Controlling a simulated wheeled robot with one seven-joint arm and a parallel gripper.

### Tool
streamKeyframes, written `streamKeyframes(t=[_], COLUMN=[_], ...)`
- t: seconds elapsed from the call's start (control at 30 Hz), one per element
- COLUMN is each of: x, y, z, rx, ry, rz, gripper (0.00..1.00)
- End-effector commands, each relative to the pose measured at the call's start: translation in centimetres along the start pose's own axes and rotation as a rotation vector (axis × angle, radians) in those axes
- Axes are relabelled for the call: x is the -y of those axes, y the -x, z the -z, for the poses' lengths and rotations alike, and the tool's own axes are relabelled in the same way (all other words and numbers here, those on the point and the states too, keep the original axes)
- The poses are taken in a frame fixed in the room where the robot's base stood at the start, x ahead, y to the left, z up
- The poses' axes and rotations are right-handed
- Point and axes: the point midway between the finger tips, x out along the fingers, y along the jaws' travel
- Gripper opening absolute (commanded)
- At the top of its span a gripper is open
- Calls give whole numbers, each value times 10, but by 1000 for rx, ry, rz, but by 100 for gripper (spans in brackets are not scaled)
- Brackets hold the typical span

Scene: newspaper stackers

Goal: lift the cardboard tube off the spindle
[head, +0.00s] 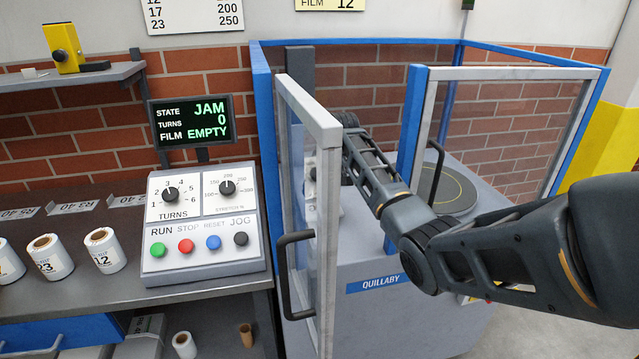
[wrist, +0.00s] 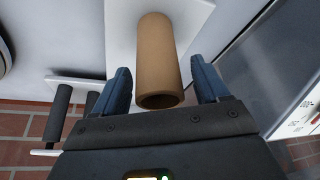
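The brown cardboard tube (wrist: 158,55) stands out from a white plate (wrist: 122,38) in the wrist view, its open end facing my gripper. The spindle is not visible; the tube's inside looks dark. My gripper (wrist: 163,84) is open, with one blue finger on either side of the tube. A narrow gap shows between each finger and the tube, so it does not look clamped. In the head view my arm reaches into the blue-framed machine (head: 406,130), and the open door (head: 335,130) hides my fingers and the tube.
A second glass door (head: 431,90) stands right of my arm, close to it. Dark rollers (wrist: 62,98) show left of the gripper. The control panel (head: 203,220) is on the left; its screen (head: 192,121) reads JAM, 0, EMPTY. Film rolls (head: 104,250) stand on the counter.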

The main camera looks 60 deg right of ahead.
Motion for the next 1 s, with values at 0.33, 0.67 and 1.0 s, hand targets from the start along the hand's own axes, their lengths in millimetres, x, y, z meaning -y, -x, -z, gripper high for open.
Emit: streamKeyframes(t=[0.33,0.67,1.0], x=[0,0,0], y=[0,2,26], z=[0,1,11], rx=[0,0,-1], ry=[0,0,1], rz=[0,0,0], gripper=[41,19,19])
